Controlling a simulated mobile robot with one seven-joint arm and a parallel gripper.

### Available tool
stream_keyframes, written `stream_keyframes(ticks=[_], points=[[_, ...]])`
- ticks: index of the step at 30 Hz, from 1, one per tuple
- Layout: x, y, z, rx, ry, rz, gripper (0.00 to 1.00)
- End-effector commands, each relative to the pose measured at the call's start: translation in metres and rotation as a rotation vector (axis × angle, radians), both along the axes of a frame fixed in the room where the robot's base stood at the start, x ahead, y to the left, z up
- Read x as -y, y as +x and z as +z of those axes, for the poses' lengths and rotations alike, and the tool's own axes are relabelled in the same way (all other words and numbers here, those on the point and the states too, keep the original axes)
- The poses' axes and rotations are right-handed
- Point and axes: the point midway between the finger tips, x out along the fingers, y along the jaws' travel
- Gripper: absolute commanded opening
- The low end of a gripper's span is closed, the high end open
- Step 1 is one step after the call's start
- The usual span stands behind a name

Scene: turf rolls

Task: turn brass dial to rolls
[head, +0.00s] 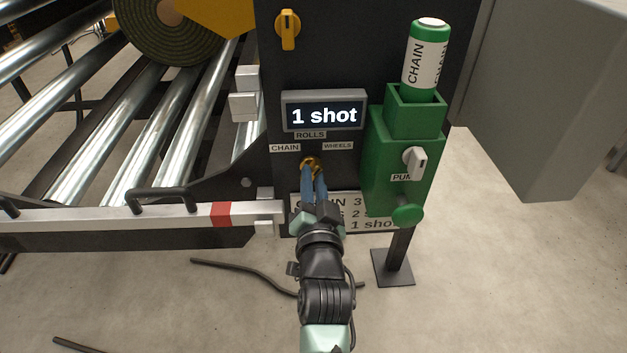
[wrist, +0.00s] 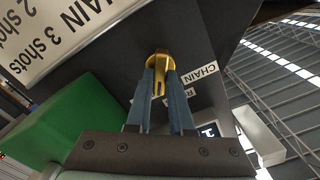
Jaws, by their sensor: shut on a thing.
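The brass dial (head: 310,162) sits on the dark panel between the white labels CHAIN (head: 285,148) on the left, ROLLS (head: 310,135) above and WHEELS (head: 338,146) on the right. My gripper (head: 313,174) reaches up from below, its blue fingers shut on the dial. In the wrist view the dial (wrist: 158,58) shows gold between the two fingertips (wrist: 160,76). The fingers hide part of it, and I cannot tell for sure which label it points to. The display (head: 323,112) above reads "1 shot".
A green pump (head: 398,165) holding a CHAIN bottle (head: 427,55) stands close right of my gripper. A shot-count sign (head: 350,222) is partly hidden behind my gripper. A yellow knob (head: 288,30) is above. A rail (head: 165,215) and metal rollers are left.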

Motion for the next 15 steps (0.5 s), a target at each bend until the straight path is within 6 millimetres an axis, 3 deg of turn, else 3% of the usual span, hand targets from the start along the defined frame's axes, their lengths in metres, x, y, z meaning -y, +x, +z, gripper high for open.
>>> stream_keyframes(ticks=[15], points=[[-0.0012, -0.0002, -0.0007, -0.001, -0.416, 0.001, 0.0]])
